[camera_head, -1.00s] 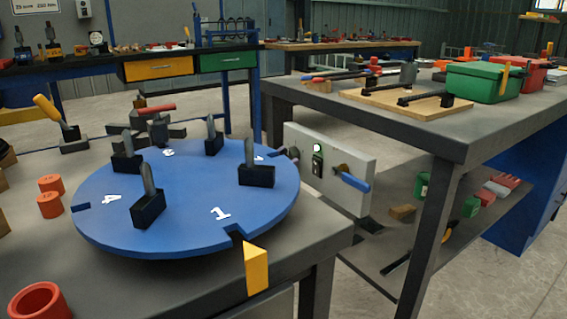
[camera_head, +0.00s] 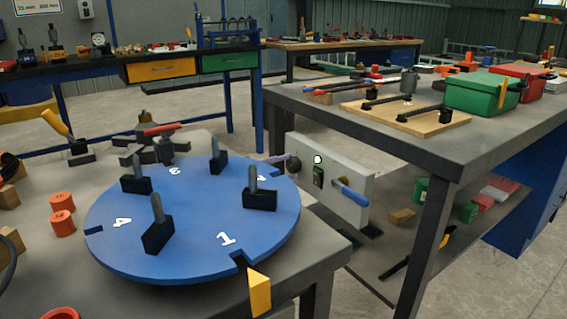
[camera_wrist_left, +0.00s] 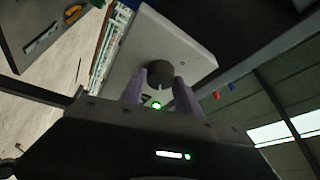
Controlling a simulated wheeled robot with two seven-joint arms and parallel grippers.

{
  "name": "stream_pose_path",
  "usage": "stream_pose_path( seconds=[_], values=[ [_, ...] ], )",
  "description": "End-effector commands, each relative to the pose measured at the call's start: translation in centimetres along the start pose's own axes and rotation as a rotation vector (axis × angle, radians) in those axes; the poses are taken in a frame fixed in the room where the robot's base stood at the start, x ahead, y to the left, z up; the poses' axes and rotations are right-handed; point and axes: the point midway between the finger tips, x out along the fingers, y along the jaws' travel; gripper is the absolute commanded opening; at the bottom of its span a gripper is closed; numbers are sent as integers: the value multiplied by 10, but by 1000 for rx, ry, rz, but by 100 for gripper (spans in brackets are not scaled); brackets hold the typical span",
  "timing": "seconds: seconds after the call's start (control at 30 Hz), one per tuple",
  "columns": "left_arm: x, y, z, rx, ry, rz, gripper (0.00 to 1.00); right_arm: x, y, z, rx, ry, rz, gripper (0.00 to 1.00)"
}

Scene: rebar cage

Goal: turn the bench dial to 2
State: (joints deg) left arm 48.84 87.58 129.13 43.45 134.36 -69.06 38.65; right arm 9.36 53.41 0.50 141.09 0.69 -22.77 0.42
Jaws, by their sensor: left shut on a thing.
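The dial (camera_wrist_left: 160,73) is a round dark knob with a pale mark on its face, on a light grey panel (camera_wrist_left: 185,42) in the left wrist view. My left gripper (camera_wrist_left: 159,88) is shut on it, with one lavender finger on each side. In the head view the panel (camera_head: 347,211) hangs at the near left end of the right bench. A lavender finger of my left gripper (camera_head: 276,159) shows at its left edge; the rest seems hidden behind the blue disc. The dial's numbers cannot be read. My right gripper is not in view.
A blue numbered disc (camera_head: 190,232) with upright tools stands on the near table. The panel also carries a lit lamp (camera_head: 317,159) and a blue handle (camera_head: 351,194). The right bench (camera_head: 385,118) holds a green box (camera_head: 480,92). A shelf lies below it.

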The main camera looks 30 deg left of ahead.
Motion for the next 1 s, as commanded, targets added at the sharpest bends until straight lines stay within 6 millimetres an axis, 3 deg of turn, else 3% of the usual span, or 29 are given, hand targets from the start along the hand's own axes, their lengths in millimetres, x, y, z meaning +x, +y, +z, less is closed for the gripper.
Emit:
stream_pose_path(
  seconds=[0.63, 0.67, 0.9, 1.0],
  values=[
    [0, -1, 0, 73, 3, 30, 0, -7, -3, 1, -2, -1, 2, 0],
    [0, -1, 0, 73, 3, 30, 39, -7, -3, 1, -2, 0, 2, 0],
    [0, -1, 0, 71, 4, 30, 59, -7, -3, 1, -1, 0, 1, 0],
    [0, -1, 0, 71, 4, 30, 60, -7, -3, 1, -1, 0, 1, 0]
  ],
)
